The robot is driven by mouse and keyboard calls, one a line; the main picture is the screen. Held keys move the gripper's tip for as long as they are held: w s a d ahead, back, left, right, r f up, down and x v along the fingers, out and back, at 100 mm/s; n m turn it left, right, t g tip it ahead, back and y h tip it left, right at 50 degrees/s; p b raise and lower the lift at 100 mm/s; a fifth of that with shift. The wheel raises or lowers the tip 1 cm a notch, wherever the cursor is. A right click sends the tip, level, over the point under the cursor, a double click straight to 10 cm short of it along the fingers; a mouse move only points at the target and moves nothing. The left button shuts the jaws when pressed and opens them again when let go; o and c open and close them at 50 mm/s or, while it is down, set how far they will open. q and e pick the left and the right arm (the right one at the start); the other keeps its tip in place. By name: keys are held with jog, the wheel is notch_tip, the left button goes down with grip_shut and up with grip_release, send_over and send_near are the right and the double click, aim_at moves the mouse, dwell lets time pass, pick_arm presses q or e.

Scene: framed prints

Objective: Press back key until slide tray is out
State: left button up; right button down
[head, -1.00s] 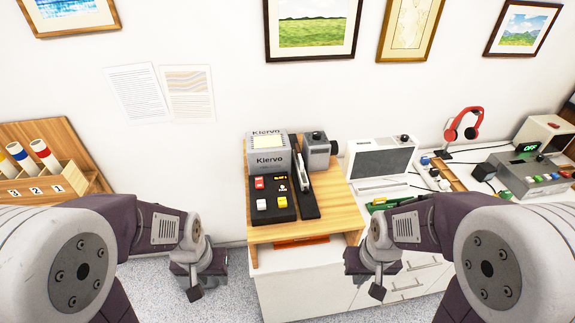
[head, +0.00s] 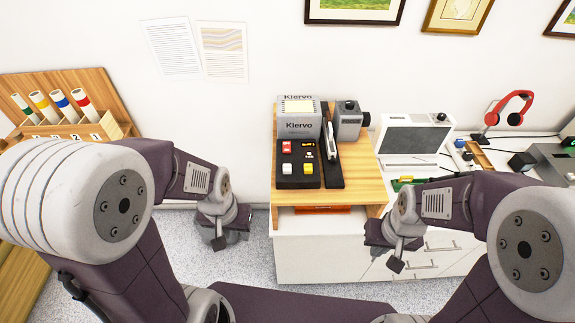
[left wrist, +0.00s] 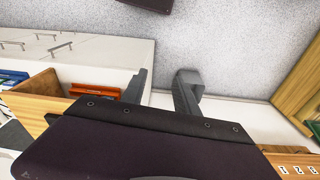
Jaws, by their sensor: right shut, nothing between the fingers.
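The grey Klervo unit (head: 299,125) stands on the wooden top at mid-picture in the head view. The black key panel (head: 298,183) in front of it has a red key (head: 287,147), a white key (head: 287,169) and a yellow key (head: 308,169). I cannot read which is the back key. A long black rail (head: 333,178) with a pale grey piece (head: 331,141) on it lies beside the panel. My left gripper (head: 218,241) hangs left of the cabinet; its fingers are apart and empty in the left wrist view (left wrist: 162,85). My right gripper (head: 396,264) is shut in front of the drawers, below the panel.
The wooden top (head: 364,185) has bare room right of the rail. A grey projector-like box (head: 349,121) stands behind it. A white screen unit (head: 412,140) and red headphones (head: 512,103) are to the right. A tube rack (head: 75,122) stands left.

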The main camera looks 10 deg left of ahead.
pick_arm(q)
jog(key=shift+c, duration=0.3)
grip_shut()
dwell(1.6)
